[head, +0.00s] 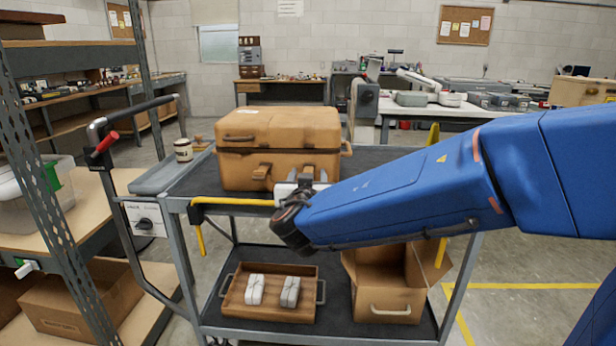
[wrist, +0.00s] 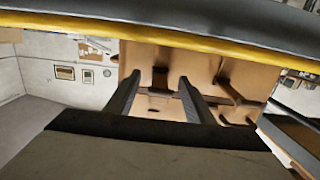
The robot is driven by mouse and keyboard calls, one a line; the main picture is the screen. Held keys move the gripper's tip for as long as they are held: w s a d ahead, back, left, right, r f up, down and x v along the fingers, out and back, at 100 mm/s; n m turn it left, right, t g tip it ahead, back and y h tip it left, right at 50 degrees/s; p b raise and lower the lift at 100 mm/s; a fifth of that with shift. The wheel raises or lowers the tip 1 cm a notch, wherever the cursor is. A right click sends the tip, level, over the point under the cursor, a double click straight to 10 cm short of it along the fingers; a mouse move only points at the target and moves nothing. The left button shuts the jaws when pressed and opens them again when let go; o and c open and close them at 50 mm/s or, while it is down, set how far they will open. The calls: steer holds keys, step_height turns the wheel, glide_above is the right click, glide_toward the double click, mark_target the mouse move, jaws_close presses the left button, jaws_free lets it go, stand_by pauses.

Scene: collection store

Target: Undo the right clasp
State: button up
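A tan case (head: 285,130) with a lid stands on the cart's top deck, its lid down. Its left clasp (head: 262,171) sticks out from the front; it also shows in the wrist view (wrist: 236,100), on the right because that view is upside down. My gripper (head: 308,178) is at the right part of the case front and hides the right clasp in the head view. In the wrist view my gripper (wrist: 160,80) has its two dark fingers apart, with the right clasp (wrist: 160,73) seen between their tips. I cannot tell whether the fingers touch it.
The cart's yellow rail (head: 235,201) runs just below my gripper. A small jar (head: 183,150) stands left of the case. The lower deck holds a wooden tray (head: 240,310) with two wrapped white items and an open box (head: 385,295). Shelving stands at left.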

steer(key=s+a+r, duration=0.1)
steer(key=s+a, duration=0.1)
steer(key=s, duration=1.5)
steer(key=shift+a+r, duration=0.15)
steer(key=shift+s, duration=0.15)
steer(key=s+d+f+g+h, duration=0.2)
steer(key=d+f+g, duration=0.25)
steer(key=d, duration=0.65)
steer(key=s+d+f+g+h, duration=0.2)
steer(key=d+f+g, duration=0.25)
steer(key=d, duration=0.65)
steer(key=s+d+f+n+g+y, duration=0.1)
steer(key=s+f+y, duration=0.5)
steer(key=s, duration=0.7)
steer(key=shift+d+f+n+g, duration=0.3)
steer(key=shift+d+f+g, duration=0.3)
steer(key=shift+d+g, duration=0.4)
